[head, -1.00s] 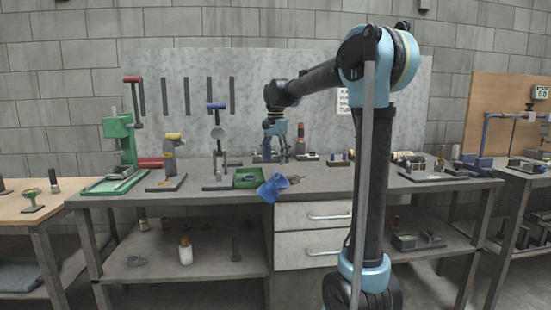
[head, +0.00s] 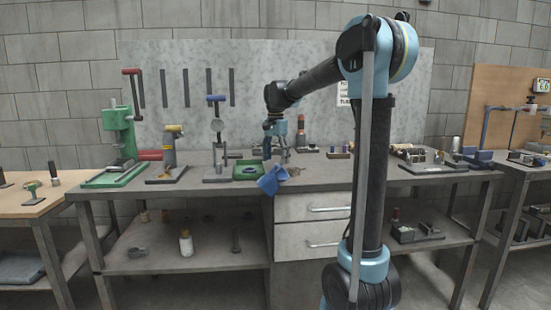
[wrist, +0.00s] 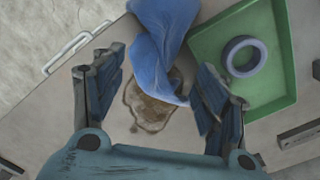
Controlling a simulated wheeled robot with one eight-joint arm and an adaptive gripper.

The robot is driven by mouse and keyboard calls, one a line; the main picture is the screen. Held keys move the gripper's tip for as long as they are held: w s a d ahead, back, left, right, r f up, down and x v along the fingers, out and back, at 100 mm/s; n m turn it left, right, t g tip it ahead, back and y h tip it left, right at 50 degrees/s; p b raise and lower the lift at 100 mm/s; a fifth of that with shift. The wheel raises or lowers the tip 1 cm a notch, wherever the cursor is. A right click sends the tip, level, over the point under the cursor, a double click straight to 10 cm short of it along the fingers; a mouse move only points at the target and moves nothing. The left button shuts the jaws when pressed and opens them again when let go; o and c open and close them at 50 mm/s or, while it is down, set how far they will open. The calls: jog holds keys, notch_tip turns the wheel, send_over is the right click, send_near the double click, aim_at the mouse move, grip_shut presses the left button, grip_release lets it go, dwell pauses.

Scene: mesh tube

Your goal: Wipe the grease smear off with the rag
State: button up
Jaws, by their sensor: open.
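The blue rag (head: 271,180) lies crumpled at the bench's front edge, partly hanging over it. In the wrist view the rag (wrist: 163,40) reaches down between my fingers. The brown grease smear (wrist: 150,108) is an irregular stain on the grey bench top, with the rag's lower end over part of its upper side. My gripper (wrist: 158,62) is open, its fingers spread on both sides of the rag and smear, holding nothing. In the head view my gripper (head: 275,150) is above the bench, just behind the rag.
A green tray (wrist: 272,95) with a ring in it sits right beside the rag and my right finger. A drawer handle (wrist: 78,45) shows at the bench front. A green press (head: 118,145) and other tools stand left; small parts stand behind and right.

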grip_shut()
dwell(0.3)
